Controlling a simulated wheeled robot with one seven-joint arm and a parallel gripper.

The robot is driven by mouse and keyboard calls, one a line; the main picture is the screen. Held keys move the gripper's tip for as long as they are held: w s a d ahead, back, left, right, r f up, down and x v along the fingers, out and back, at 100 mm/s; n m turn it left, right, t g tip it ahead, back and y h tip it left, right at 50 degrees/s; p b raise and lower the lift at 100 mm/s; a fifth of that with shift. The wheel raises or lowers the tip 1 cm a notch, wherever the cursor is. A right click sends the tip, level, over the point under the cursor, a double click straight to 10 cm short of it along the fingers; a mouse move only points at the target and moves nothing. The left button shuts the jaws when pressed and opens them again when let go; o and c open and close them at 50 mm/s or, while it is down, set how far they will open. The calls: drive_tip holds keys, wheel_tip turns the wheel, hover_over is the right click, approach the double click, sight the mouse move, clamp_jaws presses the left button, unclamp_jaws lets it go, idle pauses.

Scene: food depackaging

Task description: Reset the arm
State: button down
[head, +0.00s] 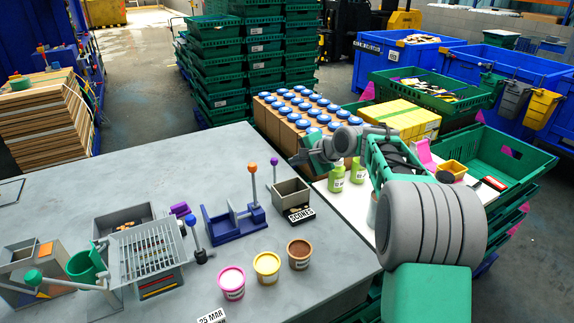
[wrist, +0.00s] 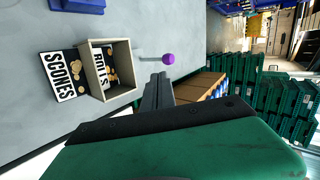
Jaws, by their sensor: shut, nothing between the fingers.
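My arm reaches in from the right in the head view, its green and grey links passing over the white surface beside the grey table. My gripper (head: 296,158) is shut and empty, held above the far right edge of the table and pointing left. In the wrist view the gripper (wrist: 159,80) shows as two dark fingers together, with nothing between them. An open grey box (head: 291,194) with a "SCONES" card (head: 300,214) stands on the table below the gripper. Both also show in the wrist view, box (wrist: 119,68) and card (wrist: 60,80).
A blue fixture with an orange-knobbed lever (head: 235,222) and three open tubs, pink (head: 232,285), yellow (head: 267,266) and brown (head: 300,254), stand on the table. Blue-capped bottles (head: 300,108) and green jars (head: 337,180) are near the arm.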

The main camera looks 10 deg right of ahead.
drive_tip(key=d+v, duration=0.1)
drive_tip(key=v, duration=0.4)
drive_tip(key=s+a+f+n+g+h, duration=0.1)
drive_tip(key=s+f+n+g, duration=0.1)
drive_tip(key=s, duration=0.9)
drive_tip(key=s+a+f+n+g+h, duration=0.1)
drive_tip(key=s+f+n, duration=0.4)
drive_tip(key=s, duration=0.6)
drive_tip(key=s+a+f+n+g+h, duration=0.2)
drive_tip(key=s+f+n+h, duration=0.1)
drive_tip(key=s, duration=0.8)
drive_tip(key=shift+s+a+f+n+g, duration=0.2)
drive_tip(key=shift+s+f+n+g, duration=0.15)
drive_tip(key=shift+f+n, duration=0.55)
